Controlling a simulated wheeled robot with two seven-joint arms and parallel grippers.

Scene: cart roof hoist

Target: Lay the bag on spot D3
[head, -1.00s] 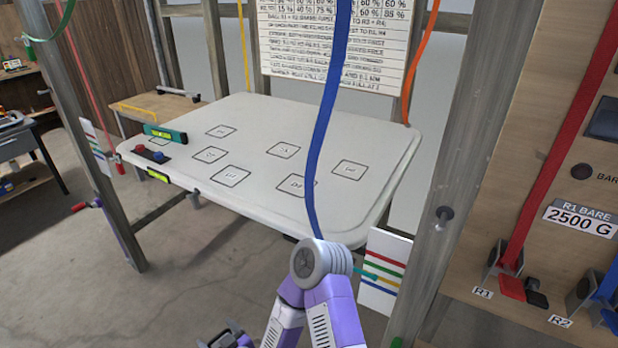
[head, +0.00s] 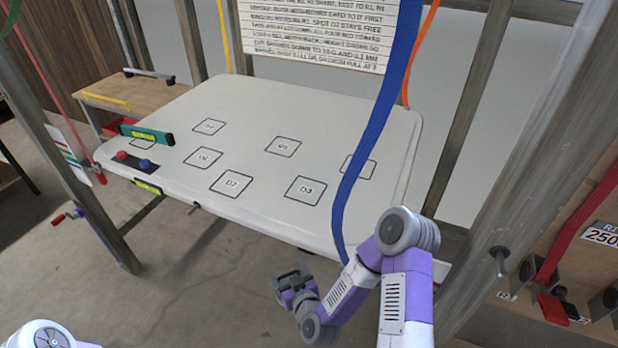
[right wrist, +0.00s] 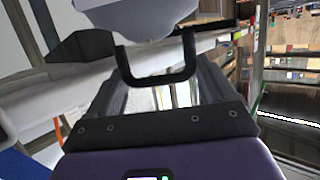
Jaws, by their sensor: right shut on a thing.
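Spot D3 (head: 305,190) is a black outlined square on the white tabletop panel (head: 250,120), near its front edge, and nothing lies on it. My right gripper (head: 287,275) is in front of and below that edge in the head view. In the right wrist view it is shut on a dark U-shaped handle (right wrist: 158,78). A pale grey rounded body, seemingly the bag (right wrist: 135,15), shows at the handle's far end, cut off by the picture's top. I cannot make out the bag in the head view. My left gripper is out of view.
A blue strap (head: 375,125) hangs in front of the panel's right side. A green level (head: 147,134) and a dark plate with a red and a blue knob (head: 132,163) are at the panel's left. Wooden posts (head: 75,155) flank it.

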